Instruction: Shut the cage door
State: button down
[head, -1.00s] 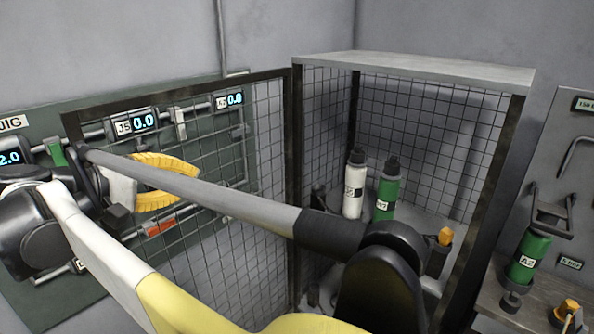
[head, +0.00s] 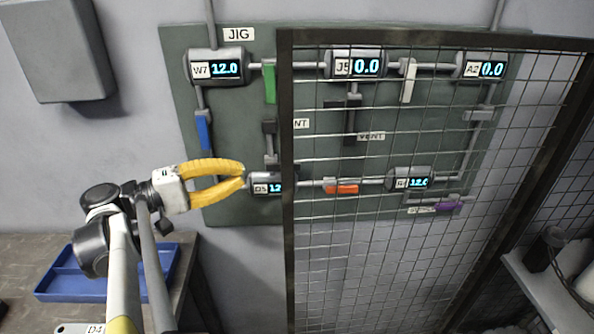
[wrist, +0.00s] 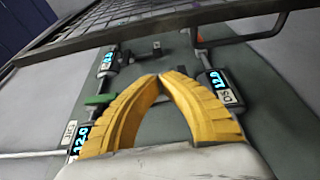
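The cage door (head: 288,200) is a wire-mesh panel in a dark frame. It stands open, swung out in front of the jig board, with its free upright edge near mid-picture in the head view. It also shows as a dark bar with mesh across the top of the wrist view (wrist: 130,36). The cage (head: 570,170) is only partly visible at the right edge. My gripper (head: 243,176) has yellow ribbed fingers and is left of the door's free edge in the head view. In the wrist view its fingertips (wrist: 160,77) meet, with nothing seen between them.
Behind is a green jig board (head: 235,130) with pipes, coloured levers and lit displays. A blue tray (head: 65,280) lies on a bench at lower left. A grey box (head: 60,50) hangs on the wall at upper left. A shelf (head: 540,290) shows inside the cage.

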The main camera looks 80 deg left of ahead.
jog(key=w+b, duration=0.5)
jog(key=w, duration=0.3)
jog(key=shift+w+d, duration=0.25)
jog(key=shift+d, duration=0.2)
jog(key=shift+r, duration=0.1)
